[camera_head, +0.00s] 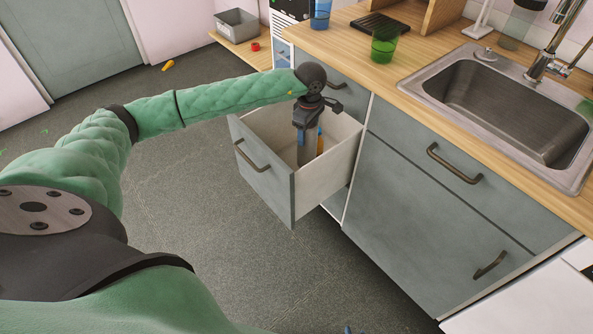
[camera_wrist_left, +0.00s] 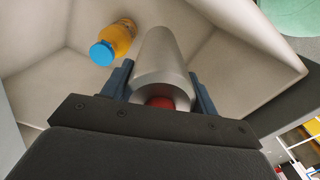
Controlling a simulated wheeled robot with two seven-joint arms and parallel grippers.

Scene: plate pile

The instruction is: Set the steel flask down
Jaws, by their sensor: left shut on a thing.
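My left gripper (camera_head: 308,118) reaches down into the open drawer (camera_head: 265,190). In the left wrist view its fingers (camera_wrist_left: 160,92) are shut on the steel flask (camera_wrist_left: 168,58), a plain grey cylinder with a red part between the fingers. The flask also shows in the head view (camera_head: 306,152), below the gripper and inside the drawer. It looks close to the drawer floor, but I cannot tell whether it touches. My right gripper is not in view.
An orange bottle with a blue cap (camera_wrist_left: 112,42) is in the drawer close beside the flask. The drawer walls surround both. A wooden counter (camera_head: 400,110) with a sink (camera_head: 520,110) and a green cup (camera_head: 384,45) is to the right.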

